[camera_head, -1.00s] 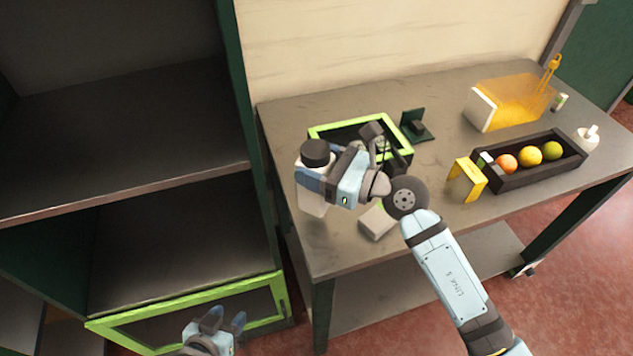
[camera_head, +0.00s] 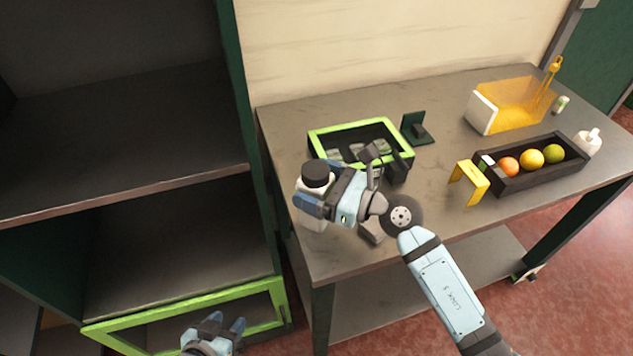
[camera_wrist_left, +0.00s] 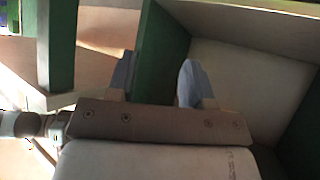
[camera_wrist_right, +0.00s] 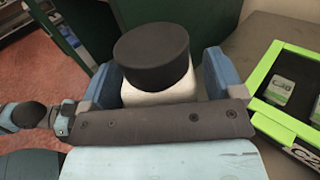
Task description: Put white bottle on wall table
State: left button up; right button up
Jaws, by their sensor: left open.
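The white bottle (camera_head: 313,207) with a black cap (camera_head: 318,173) is upright over the front left part of the wall table (camera_head: 440,205). Its base appears at or close to the tabletop; the contact is not clear. My right gripper (camera_head: 318,193) has its fingers around the bottle and is shut on it. In the right wrist view the bottle's cap (camera_wrist_right: 152,52) and white shoulder (camera_wrist_right: 160,90) show between the two blue fingers. My left gripper (camera_head: 225,325) is open and empty, low in front of the shelf unit.
A green-rimmed crate (camera_head: 405,135) is just behind the right gripper. A yellow stand (camera_head: 468,177), a dark fruit tray (camera_head: 515,182) and a translucent orange bin (camera_head: 515,105) are to the right. A shelf unit (camera_head: 130,165) stands left of the table.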

jog(key=shift+r, duration=0.2)
jog(key=shift+s+d+f, duration=0.15)
jog(key=shift+d, duration=0.2)
jog(key=b+v, duration=0.1)
jog(key=v, duration=1)
jog(key=shift+d, duration=0.15)
jog(key=shift+s, duration=0.1)
